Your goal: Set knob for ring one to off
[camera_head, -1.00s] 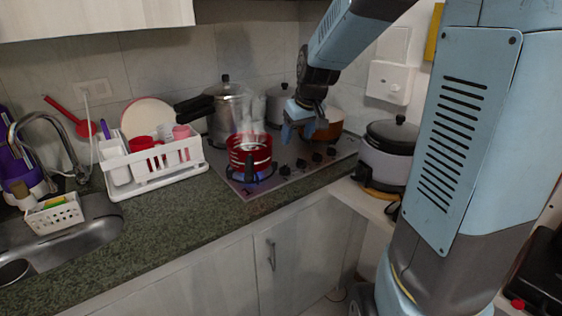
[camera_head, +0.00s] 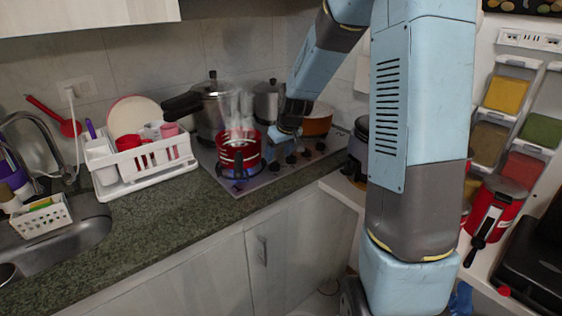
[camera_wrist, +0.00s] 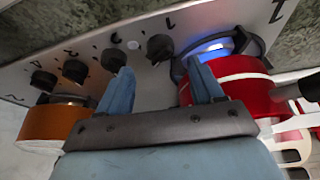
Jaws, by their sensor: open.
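The stove (camera_head: 262,180) has a row of dark knobs along its right part. In the wrist view, the knob by the "1" mark (camera_wrist: 160,47) stands beyond the gap between my fingertips, nearest the red pot. Other knobs (camera_wrist: 113,60) run off to its left. A blue flame (camera_wrist: 212,46) burns under the red pot (camera_head: 238,152), which steams. My gripper (camera_wrist: 160,82) is open and empty, above the stove. One finger overlaps the red pot in the wrist view; contact cannot be told.
An orange pot (camera_head: 318,121) stands right of my gripper, and a silver pressure cooker (camera_head: 212,108) behind the red pot. A white dish rack (camera_head: 145,165) is to the left. The counter (camera_head: 165,222) in front is clear. Shelves with jars (camera_head: 506,93) are at the right.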

